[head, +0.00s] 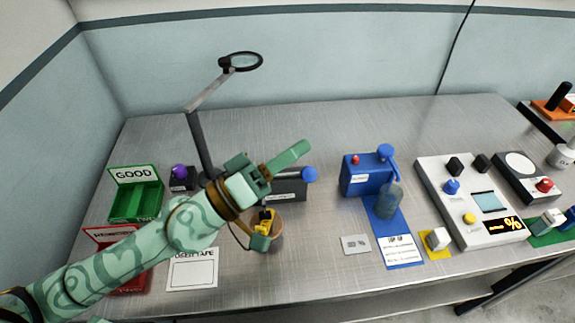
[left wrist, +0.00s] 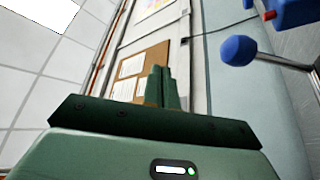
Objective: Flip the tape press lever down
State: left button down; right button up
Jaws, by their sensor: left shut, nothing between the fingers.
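The tape press appears to be the dark grey box (head: 290,190) behind my left gripper; its label is too small to read. A blue ball knob (head: 309,174) shows at its right end, and the press is partly hidden by my gripper. In the left wrist view, the blue knob (left wrist: 239,50) sits on a metal rod to the right of the fingers. My left gripper (head: 304,147) is shut and empty, its fingers pointing up and right, above and beside the press. The shut fingertips also show in the left wrist view (left wrist: 160,72). My right gripper is not in view.
A blue device (head: 360,177) with a blue lever stands right of the press. A grey control panel (head: 450,220) is farther right. Green (head: 125,205) and red bins are at left. A magnifier lamp (head: 195,140) rises behind my arm. A round brown container (head: 278,240) is below the gripper.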

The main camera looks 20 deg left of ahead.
pick_arm(q)
jog(key=s+d+r+p, duration=0.1)
jog(key=s+r+p, duration=0.1)
jog(key=s, duration=0.3)
jog(key=s+d+r+p, duration=0.1)
jog(key=s+r+p, duration=0.1)
jog(key=s+r, duration=0.2)
jog(key=shift+s+d+r, duration=0.2)
jog(key=shift+s+r, duration=0.1)
jog(key=shift+s, duration=0.65)
